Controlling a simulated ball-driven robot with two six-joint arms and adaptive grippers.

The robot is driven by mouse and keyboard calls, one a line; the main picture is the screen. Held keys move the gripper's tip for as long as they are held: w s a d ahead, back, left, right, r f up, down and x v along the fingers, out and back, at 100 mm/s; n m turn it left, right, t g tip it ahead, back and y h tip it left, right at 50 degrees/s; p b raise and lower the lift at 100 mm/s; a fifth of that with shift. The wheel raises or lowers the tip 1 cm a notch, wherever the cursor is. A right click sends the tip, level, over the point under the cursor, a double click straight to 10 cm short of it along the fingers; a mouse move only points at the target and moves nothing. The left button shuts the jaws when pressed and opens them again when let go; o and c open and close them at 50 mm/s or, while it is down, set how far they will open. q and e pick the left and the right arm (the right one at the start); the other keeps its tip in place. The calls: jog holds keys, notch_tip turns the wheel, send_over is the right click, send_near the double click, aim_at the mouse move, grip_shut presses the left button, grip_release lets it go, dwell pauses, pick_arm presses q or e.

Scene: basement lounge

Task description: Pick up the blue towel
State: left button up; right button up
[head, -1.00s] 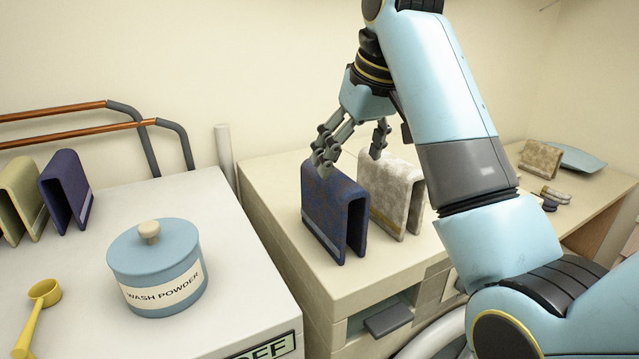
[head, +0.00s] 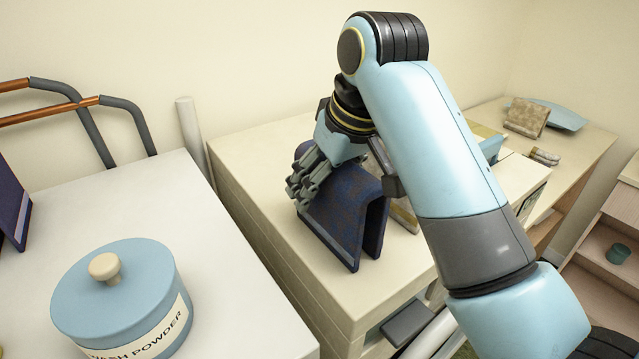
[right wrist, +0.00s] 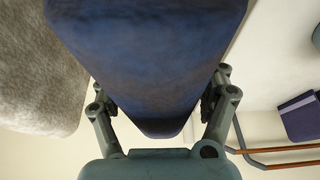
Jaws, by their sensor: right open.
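The blue towel (head: 345,222), dark blue with a worn brownish pattern and folded like a tent, stands on the cream cabinet top in the head view. My right gripper (head: 335,185) is down at its top, with fingers along its left side; my arm hides part of the other side. In the right wrist view the blue towel (right wrist: 150,45) lies between the two open fingers (right wrist: 160,105), one on each side. Whether they touch the cloth I cannot tell. My left gripper is not in view.
A pale patterned towel (head: 404,215) stands close right of the blue one, mostly behind my arm. A dark purple towel (head: 12,205) and a blue wash powder jar (head: 120,290) are on the white top at left. The cream cabinet top (head: 250,150) is clear behind the towel.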

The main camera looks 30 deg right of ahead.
jog(key=shift+f, duration=0.1)
jog(key=shift+s+d, duration=0.15)
jog(key=shift+s, duration=0.15)
jog(key=shift+s+r, duration=0.2)
jog(key=shift+s, duration=0.05)
jog(key=shift+w+f, duration=0.1)
jog(key=shift+w, duration=0.05)
jog(key=shift+f, duration=0.15)
jog(key=c, duration=0.8)
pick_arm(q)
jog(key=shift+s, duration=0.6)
pick_arm(e)
jog(key=c, duration=0.5)
